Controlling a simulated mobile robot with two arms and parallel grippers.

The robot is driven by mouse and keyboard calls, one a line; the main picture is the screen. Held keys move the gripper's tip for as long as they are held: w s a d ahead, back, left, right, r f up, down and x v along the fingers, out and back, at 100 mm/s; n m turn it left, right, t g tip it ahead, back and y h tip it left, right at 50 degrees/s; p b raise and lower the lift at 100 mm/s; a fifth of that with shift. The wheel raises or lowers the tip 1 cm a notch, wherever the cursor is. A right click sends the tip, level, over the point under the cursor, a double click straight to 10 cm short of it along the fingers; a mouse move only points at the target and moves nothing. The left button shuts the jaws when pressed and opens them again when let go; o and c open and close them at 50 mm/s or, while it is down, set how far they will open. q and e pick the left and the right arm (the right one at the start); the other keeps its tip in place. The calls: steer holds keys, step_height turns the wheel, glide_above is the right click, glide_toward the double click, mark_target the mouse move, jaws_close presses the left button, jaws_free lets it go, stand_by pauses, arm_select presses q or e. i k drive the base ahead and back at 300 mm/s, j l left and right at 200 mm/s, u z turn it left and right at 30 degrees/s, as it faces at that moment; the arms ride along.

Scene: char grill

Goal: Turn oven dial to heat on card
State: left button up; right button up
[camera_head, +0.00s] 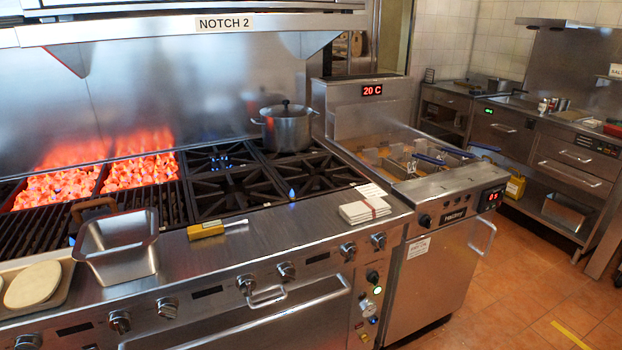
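A card (225,23) reading "NOTCH 2" is fixed to the front edge of the steel shelf above the range. The oven door (270,325) is shut below the range top. The frame does not mark which dial is the oven's, and the dial settings are too small to read. Neither gripper is in view.
Glowing coals (95,180) burn at the left. A lidded pot (287,127) stands on a back burner; a small flame shows nearby. A steel pan (117,247), a yellow-handled brush (207,229) and a banded stack (364,209) lie along the front ledge. A fryer (440,260) adjoins on the right.

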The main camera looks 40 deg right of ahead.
mark_target(373, 277)
steer(key=z, duration=1.65)
steer(key=i+l+u, duration=0.1)
steer(key=i, duration=0.25)
steer(key=i+l+u, duration=0.1)
steer(key=i+l, duration=0.15)
steer(key=i, duration=0.05)
